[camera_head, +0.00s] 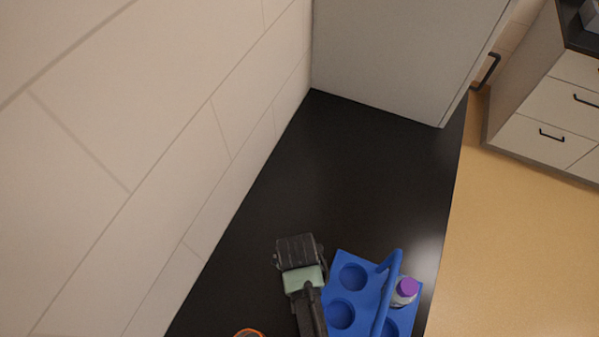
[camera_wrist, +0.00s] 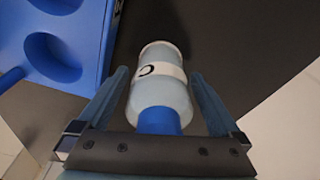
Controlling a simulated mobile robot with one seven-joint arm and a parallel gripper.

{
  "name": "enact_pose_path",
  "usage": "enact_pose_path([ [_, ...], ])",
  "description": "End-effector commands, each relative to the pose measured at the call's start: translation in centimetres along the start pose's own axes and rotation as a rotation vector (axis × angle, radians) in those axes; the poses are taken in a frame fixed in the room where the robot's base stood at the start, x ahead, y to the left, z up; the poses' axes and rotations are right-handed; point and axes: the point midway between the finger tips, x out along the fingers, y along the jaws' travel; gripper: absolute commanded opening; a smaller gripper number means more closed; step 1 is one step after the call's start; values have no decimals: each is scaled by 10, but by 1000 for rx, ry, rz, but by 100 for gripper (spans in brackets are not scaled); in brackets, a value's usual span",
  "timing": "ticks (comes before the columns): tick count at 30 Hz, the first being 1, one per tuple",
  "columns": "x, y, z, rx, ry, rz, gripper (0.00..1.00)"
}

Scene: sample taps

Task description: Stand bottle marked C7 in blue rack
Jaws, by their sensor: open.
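A pale bottle with a blue cap (camera_wrist: 158,112) lies between the spread fingers of my gripper (camera_wrist: 158,76) in the wrist view, its cap end towards the palm. Its white label shows one dark round character, partly turned away, so I cannot read the full mark. I see gaps beside the bottle. In the head view my gripper (camera_head: 298,252) is left of the blue rack (camera_head: 348,291) and hides the bottle. The rack also shows at upper left in the wrist view (camera_wrist: 91,42), with empty round holes. It has a raised handle.
A bottle with a purple cap (camera_head: 406,287) is in the rack's right side, beyond the handle. An orange-rimmed thing (camera_head: 249,333) is cut off at the bottom edge. A tiled wall (camera_head: 150,150) borders the dark counter (camera_head: 370,175), which is clear towards the tall grey cabinet (camera_head: 400,55).

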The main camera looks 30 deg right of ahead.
Motion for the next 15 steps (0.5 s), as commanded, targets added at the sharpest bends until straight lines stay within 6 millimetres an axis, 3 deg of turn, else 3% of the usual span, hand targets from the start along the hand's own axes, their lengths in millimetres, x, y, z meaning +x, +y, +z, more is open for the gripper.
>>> enact_pose_path([
  [5, -19, 0, 0, 0, 1, 0, 100],
  [15, -85, 0, -1, 0, 4, -1, 100],
])
